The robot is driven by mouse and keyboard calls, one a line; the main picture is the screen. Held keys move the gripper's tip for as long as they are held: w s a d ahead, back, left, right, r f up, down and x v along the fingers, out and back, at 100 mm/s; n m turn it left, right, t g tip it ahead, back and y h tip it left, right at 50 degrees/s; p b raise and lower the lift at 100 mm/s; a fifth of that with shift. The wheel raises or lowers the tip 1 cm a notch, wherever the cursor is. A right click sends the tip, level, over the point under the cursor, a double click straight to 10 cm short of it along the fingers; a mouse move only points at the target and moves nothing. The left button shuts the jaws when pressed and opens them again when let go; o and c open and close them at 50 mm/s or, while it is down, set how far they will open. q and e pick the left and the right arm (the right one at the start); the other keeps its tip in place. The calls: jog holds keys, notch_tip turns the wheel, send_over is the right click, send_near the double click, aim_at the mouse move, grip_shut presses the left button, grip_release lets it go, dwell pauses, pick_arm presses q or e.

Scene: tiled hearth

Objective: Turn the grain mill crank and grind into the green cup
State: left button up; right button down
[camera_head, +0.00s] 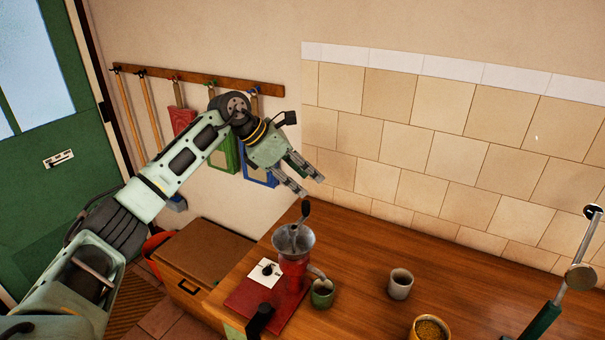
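The grain mill has a red body (293,274) and a grey hopper (309,243), and stands near the left end of the wooden worktop. A dark crank knob (306,208) rises above the hopper. The green cup (322,297) stands upright below the mill's spout, at its right; its contents cannot be made out. My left gripper (312,185) is above and behind the knob in the picture, apart from it. Its two fingers are spread with nothing between them. My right gripper is not in view.
A grey cup (400,284) and a bowl of grain (430,329) stand right of the mill. A green and metal upright device (567,285) is at the far right. A wooden chest (200,262) stands left of the worktop (470,290). Tools hang on the wall rail (200,78).

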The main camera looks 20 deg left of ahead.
aim_at(306, 202)
pick_arm(q)
jog(key=shift+f+b, duration=2.15)
jog(key=shift+f, duration=1.6)
jog(key=shift+r, duration=0.1)
jog(key=shift+c, duration=0.2)
